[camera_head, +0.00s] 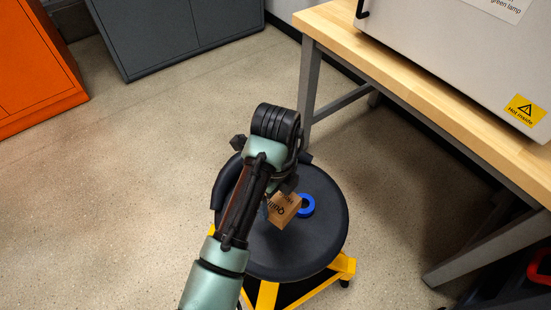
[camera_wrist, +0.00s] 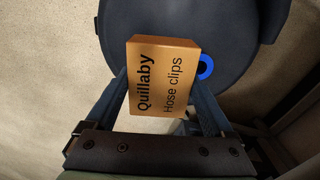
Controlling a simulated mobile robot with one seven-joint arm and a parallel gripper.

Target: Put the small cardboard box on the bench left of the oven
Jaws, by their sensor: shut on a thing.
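The small cardboard box (camera_wrist: 163,77) is tan and reads "Quillaby Hose clips" in the wrist view. In the head view the box (camera_head: 284,209) shows partly, below my wrist and over a dark round stool seat. My gripper (camera_wrist: 162,85) is shut on the box, with a finger on each side of it. The oven (camera_head: 465,45) is the pale cabinet at the upper right, with a "Hot inside" label. It stands on the wooden-topped bench (camera_head: 335,32). A short bare strip of bench top shows left of the oven.
The stool (camera_head: 318,240) has a dark seat on a yellow base. A blue ring (camera_head: 307,205) lies on the seat beside the box. Grey cabinets (camera_head: 160,35) and an orange cabinet (camera_head: 35,75) stand at the back. Open floor lies left of the stool.

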